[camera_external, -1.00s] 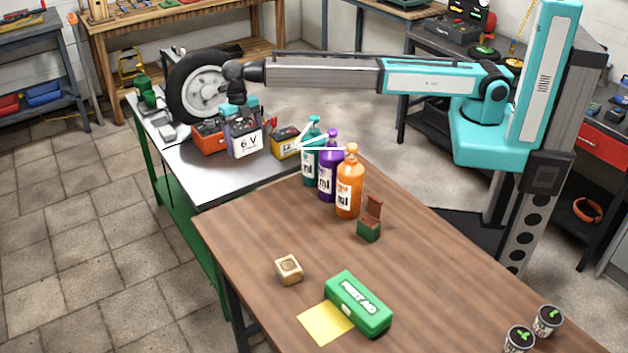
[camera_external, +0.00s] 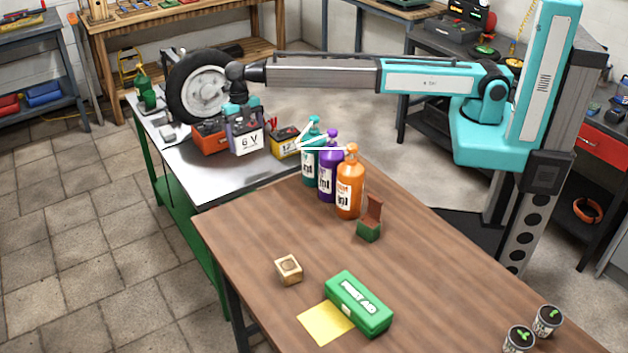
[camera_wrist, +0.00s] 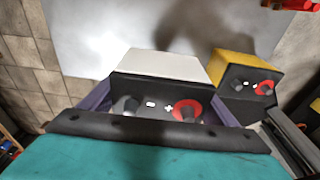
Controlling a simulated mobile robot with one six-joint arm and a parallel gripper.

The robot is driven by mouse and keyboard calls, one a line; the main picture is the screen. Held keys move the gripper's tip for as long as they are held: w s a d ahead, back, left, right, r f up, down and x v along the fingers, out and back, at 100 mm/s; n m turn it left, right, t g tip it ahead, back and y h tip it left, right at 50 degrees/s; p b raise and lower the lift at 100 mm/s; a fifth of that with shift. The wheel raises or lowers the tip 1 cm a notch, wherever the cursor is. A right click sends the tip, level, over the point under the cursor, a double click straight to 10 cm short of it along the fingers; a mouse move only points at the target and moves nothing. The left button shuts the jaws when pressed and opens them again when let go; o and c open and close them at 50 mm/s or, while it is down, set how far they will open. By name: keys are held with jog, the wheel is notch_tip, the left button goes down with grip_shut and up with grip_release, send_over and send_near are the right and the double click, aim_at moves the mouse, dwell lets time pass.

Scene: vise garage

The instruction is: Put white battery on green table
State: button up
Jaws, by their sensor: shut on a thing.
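The white battery (camera_external: 248,142), marked 6 V, has a dark top and stands at the green table's metal top (camera_external: 205,181), between an orange-red battery and a yellow one. My gripper (camera_external: 243,118) is shut on it from above, with a finger on either side. In the wrist view the battery (camera_wrist: 160,65) shows its white face and its dark top with a red-ringed terminal, between purple-grey fingers (camera_wrist: 160,106). Whether its underside touches the metal top cannot be told.
The orange-red battery (camera_external: 209,138) is close on the left, the yellow battery (camera_external: 285,142) on the right. A wheel (camera_external: 198,88) stands behind. The metal top's front is clear.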

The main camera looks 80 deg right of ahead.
aim_at(243, 125)
jog(key=shift+f+p, duration=0.4)
jog(key=shift+f, duration=1.7)
jog(key=shift+f+p, duration=0.45)
jog(key=shift+f, duration=1.45)
jog(key=shift+f, duration=0.1)
jog(key=o, duration=1.9)
jog(key=shift+w+d+r+b, duration=0.25)
jog(key=shift+r+b, duration=0.25)
jog(key=shift+r, duration=1.5)
jog(key=shift+w+d+r+b, duration=0.2)
jog(key=shift+r+b, duration=0.25)
jog(key=shift+r, duration=1.6)
jog(key=shift+w+d+r+b, duration=0.2)
jog(key=shift+r+b, duration=0.3)
jog(key=shift+r, duration=1.5)
